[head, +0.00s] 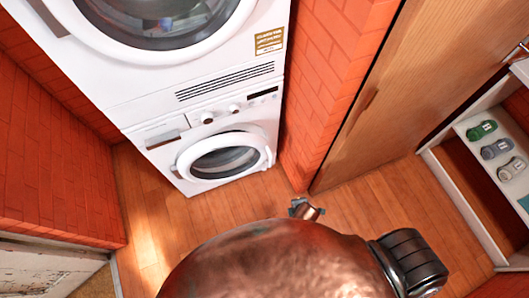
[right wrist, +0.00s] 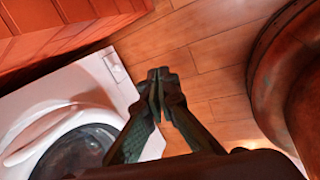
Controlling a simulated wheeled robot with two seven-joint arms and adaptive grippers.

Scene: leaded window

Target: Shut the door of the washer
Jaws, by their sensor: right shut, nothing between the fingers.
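The washer (head: 168,158) is the white lower machine of a stack of two. Its round door (head: 269,156) has a white ring and dark glass. The door lies over the front opening, close to the front panel; I cannot tell whether it is fully shut or slightly ajar. In the right wrist view part of the door (right wrist: 38,153) shows at lower left. My right gripper (right wrist: 160,82) is shut and empty, over floor just right of the washer. What seems to be part of it (head: 305,208) shows small in the head view. My left gripper is not in view.
A second white machine (head: 130,85) with a round door sits on top. Red brick walls (head: 330,60) flank the stack. A wooden door (head: 365,100) and a shelf with small jars (head: 497,148) stand at right. The wood floor (head: 150,215) before the washer is clear.

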